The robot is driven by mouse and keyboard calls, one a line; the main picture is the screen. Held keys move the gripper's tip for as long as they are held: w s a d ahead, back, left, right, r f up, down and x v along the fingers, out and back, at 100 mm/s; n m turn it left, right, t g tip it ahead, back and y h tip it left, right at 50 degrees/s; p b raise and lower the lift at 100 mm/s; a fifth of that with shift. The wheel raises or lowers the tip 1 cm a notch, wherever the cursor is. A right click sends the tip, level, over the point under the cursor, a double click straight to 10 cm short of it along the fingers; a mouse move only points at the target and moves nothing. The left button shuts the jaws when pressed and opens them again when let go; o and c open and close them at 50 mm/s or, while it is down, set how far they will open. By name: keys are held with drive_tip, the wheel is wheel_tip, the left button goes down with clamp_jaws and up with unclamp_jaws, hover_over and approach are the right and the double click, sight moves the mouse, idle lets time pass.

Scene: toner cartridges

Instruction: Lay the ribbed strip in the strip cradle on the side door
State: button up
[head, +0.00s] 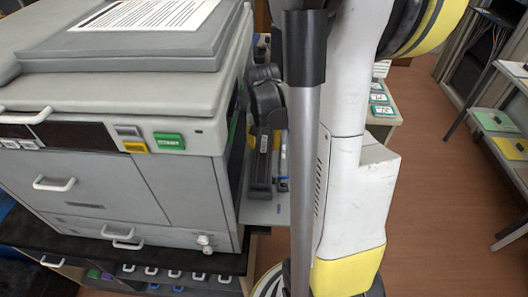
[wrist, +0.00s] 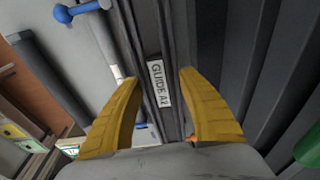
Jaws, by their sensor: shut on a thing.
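In the wrist view, my gripper (wrist: 160,78) has its two yellow fingers on either side of a dark strip (wrist: 165,118) with a white "GUIDE A2" label, and is shut on it. I take this for the ribbed strip; its ribs are not clear. In the head view, the dark end of my arm is beside the copier's right side, above the pale side door (head: 266,214), which sticks out like a shelf. Long dark parts stand over the door there, and I cannot tell the cradle among them. My arm and column hide part of this area.
The grey copier (head: 120,150) fills the left of the head view, on a dark-topped stand with several handles below. A table with green-labelled boxes (head: 380,97) is behind my arm. Open brown floor (head: 430,200) lies to the right. Blue-ended parts (wrist: 65,14) show in the wrist view.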

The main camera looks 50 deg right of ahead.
sight(264, 151)
drive_tip(key=shift+f+b, duration=0.5)
drive_tip(key=shift+f, duration=0.95)
drive_tip(key=shift+f+b, duration=0.4)
drive_tip(key=shift+f, duration=0.05)
drive_tip(key=o, duration=0.9)
drive_tip(key=shift+r, duration=0.1)
drive_tip(key=r+p, duration=0.1)
drive_tip(key=r, duration=0.3)
drive_tip(key=a+r+p, duration=0.1)
drive_tip(key=r+p, duration=0.1)
drive_tip(key=r, duration=0.2)
drive_tip(key=s+r+p, duration=0.1)
drive_tip(key=r+p, duration=0.1)
drive_tip(key=r, duration=0.2)
drive_tip(key=shift+s+a+r, duration=0.1)
drive_tip(key=shift+a+r, duration=0.05)
drive_tip(key=shift+r, duration=0.15)
